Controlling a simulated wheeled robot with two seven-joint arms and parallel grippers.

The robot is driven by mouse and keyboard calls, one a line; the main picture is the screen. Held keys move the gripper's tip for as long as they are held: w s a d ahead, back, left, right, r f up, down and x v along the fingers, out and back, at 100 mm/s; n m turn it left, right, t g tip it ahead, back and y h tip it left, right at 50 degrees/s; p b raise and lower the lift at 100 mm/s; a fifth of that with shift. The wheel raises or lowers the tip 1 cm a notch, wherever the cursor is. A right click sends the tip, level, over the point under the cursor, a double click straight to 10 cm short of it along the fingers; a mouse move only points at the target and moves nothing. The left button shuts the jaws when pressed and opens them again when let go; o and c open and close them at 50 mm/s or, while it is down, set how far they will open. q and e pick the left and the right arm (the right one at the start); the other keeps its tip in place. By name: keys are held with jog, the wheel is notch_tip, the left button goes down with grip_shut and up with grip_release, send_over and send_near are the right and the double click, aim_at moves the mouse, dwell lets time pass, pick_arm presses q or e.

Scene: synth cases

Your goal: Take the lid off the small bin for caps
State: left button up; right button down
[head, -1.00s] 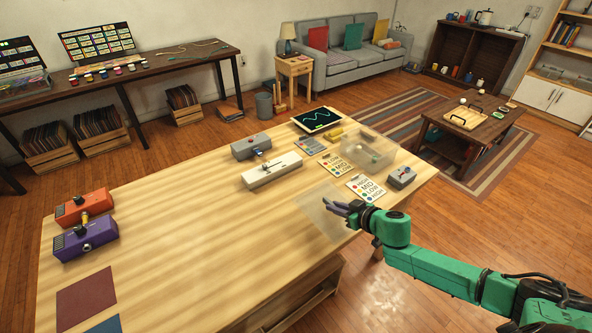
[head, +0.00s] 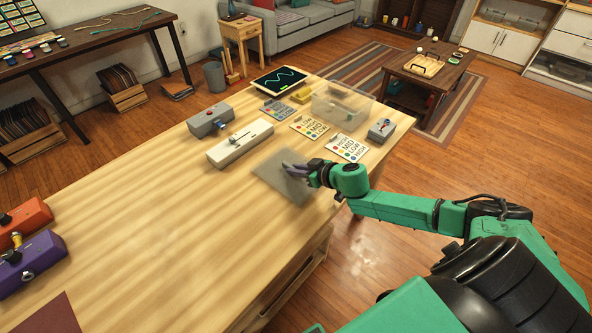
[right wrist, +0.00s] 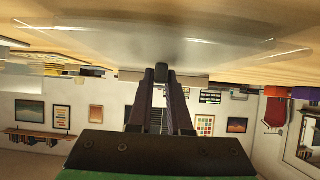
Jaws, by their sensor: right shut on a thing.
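The small bin (head: 368,110) is a clear box at the far right of the table, its top open, with a few small blurred things inside. Its lid (head: 268,183) is a greyish see-through sheet, apart from the bin and nearer to me. My right gripper (head: 292,170) is shut on the lid's small dark knob (right wrist: 161,71). The lid (right wrist: 150,38) also spreads across the top of the right wrist view. I cannot tell whether the lid touches the table. My left gripper is not in view.
Two label cards (head: 347,148) (head: 309,127) and a grey pedal (head: 381,129) lie near the bin. A white slider box (head: 240,142) and another grey pedal (head: 210,120) stand left of them. Orange (head: 22,222) and purple (head: 30,262) pedals stand far left. The table's middle is clear.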

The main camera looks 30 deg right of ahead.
jog(key=c, duration=0.8)
grip_release()
jog(key=shift+c, duration=0.2)
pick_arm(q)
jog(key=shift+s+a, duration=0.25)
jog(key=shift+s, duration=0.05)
pick_arm(e)
jog(key=shift+o, duration=0.4)
